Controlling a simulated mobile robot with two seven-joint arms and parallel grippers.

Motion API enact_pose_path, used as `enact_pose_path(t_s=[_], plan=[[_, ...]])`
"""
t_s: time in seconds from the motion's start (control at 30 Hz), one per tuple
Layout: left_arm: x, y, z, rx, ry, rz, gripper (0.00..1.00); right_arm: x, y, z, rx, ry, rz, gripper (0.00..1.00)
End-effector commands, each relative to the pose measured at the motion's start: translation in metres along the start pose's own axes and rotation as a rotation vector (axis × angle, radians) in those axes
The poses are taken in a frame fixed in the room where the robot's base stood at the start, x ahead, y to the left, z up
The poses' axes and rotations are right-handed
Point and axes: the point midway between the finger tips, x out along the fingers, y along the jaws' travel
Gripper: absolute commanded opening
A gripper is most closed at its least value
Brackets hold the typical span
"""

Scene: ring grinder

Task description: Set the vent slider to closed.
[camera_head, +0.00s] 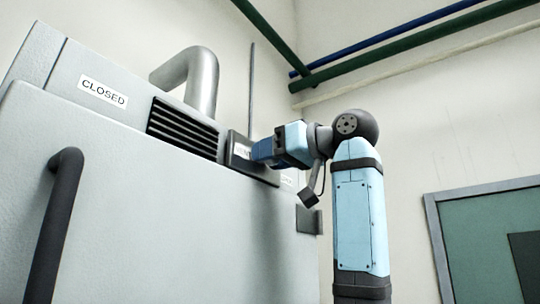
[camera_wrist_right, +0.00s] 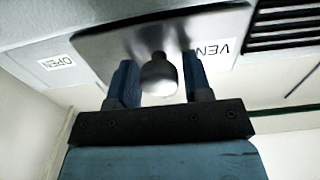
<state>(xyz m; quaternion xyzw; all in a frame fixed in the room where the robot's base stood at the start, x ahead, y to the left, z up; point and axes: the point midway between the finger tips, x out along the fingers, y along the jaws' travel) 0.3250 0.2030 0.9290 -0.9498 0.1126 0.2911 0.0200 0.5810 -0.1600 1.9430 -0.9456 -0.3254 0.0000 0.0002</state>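The vent slider is a dark metal plate (camera_head: 234,163) on the upper front of a pale grey cabinet, just right of the black vent grille (camera_head: 180,128), whose slats are uncovered. The slider plate also shows in the right wrist view (camera_wrist_right: 110,43), with a rounded metal knob (camera_wrist_right: 159,76) sticking out. My right gripper (camera_head: 256,151) is at the plate. In the wrist view its two blue fingers (camera_wrist_right: 160,80) stand either side of the knob, apparently with a narrow gap, so it looks open around it. My left gripper is not in view.
A CLOSED label (camera_head: 103,92) is left of the grille. An OPEN label (camera_wrist_right: 57,62) is at the plate's other side. A dark handle (camera_head: 56,220) sticks out at the cabinet's lower left. A bent metal pipe (camera_head: 198,75) rises behind the cabinet top.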

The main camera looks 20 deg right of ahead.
Motion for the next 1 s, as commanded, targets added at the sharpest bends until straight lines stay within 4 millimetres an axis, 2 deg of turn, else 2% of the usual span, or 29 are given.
enact_pose_path(t_s=[0.03,0.17,0.2,0.37,0.47,0.63,0.8,1.0], plan=[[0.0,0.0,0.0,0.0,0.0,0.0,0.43,0.0,0.0,0.0,0.0,0.0,0.0,0.34],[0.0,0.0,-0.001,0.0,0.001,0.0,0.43,0.0,0.0,0.0,0.0,0.0,0.0,0.04],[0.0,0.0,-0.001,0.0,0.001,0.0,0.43,0.0,0.0,0.0,0.0,0.0,0.0,0.0],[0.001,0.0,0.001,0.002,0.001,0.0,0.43,0.0,-0.004,0.001,-0.001,0.0,0.0,0.0],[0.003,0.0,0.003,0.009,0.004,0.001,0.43,0.0,-0.015,0.002,-0.003,0.0,-0.001,0.0],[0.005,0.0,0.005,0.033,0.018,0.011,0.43,0.0,-0.049,0.003,-0.005,0.002,-0.001,0.0],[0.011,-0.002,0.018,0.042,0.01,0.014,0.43,0.0,-0.093,0.003,-0.005,0.001,-0.001,0.0],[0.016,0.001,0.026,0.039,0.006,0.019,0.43,0.0,-0.136,0.002,-0.004,0.0,-0.001,0.0]])
